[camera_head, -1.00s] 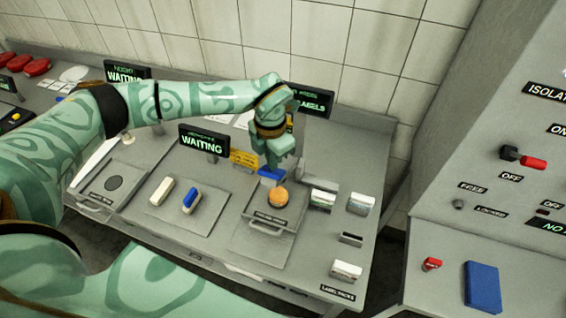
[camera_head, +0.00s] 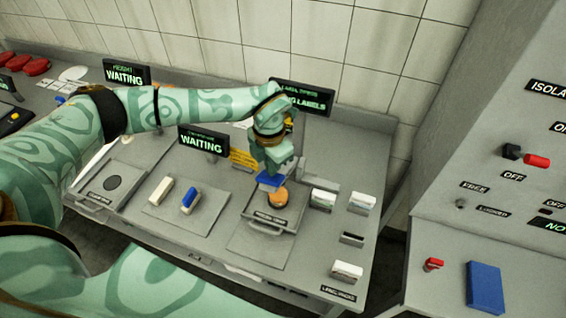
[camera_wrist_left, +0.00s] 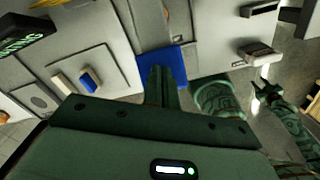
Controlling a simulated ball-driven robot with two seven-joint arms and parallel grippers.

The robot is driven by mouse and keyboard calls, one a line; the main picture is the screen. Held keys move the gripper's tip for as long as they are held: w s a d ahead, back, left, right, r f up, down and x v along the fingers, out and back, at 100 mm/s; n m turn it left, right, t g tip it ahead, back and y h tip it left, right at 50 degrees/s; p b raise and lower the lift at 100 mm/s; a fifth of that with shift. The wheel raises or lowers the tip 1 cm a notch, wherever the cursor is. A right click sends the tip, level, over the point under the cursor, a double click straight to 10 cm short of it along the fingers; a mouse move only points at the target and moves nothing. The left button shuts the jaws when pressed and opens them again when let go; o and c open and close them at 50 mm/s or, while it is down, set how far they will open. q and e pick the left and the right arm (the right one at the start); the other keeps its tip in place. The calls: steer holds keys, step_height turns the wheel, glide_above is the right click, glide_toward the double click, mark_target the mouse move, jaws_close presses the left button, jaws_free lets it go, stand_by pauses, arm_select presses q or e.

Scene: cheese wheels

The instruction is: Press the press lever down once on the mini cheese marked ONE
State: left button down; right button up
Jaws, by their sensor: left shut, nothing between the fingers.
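The press lever has a blue pad (camera_head: 268,181) at the back edge of the press station, behind and just above a small orange mini cheese (camera_head: 278,198). The cheese sits on the grey press plate; no ONE mark is readable on it. My left gripper (camera_head: 274,170) is shut and empty, its fingertips at the blue pad, seemingly touching it from above. In the left wrist view the shut fingers (camera_wrist_left: 165,82) lie over the blue pad (camera_wrist_left: 150,62), and the cheese is hidden. My right gripper (camera_wrist_left: 266,90) shows small at the right there, its fingers apart.
A white block (camera_head: 161,190) and a blue-topped block (camera_head: 190,200) lie on a mat to the left. Label boxes (camera_head: 361,203) stand to the right. A label screen (camera_head: 303,97) and a WAITING screen (camera_head: 203,141) stand close to my left arm.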

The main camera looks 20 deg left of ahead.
mark_target(267, 189)
arm_select(q)
steer(key=shift+s+f+b, duration=0.2)
steer(key=shift+f, duration=0.3)
steer(key=shift+s+f+b, duration=0.2)
steer(key=shift+f, duration=0.3)
steer(key=shift+s+f, duration=0.15)
steer(key=shift+f, duration=0.1)
steer(key=shift+s+f+b, duration=0.4)
steer(key=shift+s+f, duration=0.15)
steer(key=shift+f, duration=0.35)
steer(key=shift+s+f, duration=0.1)
steer(key=shift+f, duration=0.05)
steer(key=shift+s+d+f+b, duration=0.1)
steer(key=shift+s+f+b, duration=0.15)
steer(key=shift+f, duration=0.25)
steer(key=shift+s+f+b, duration=0.2)
steer(key=shift+f, duration=0.3)
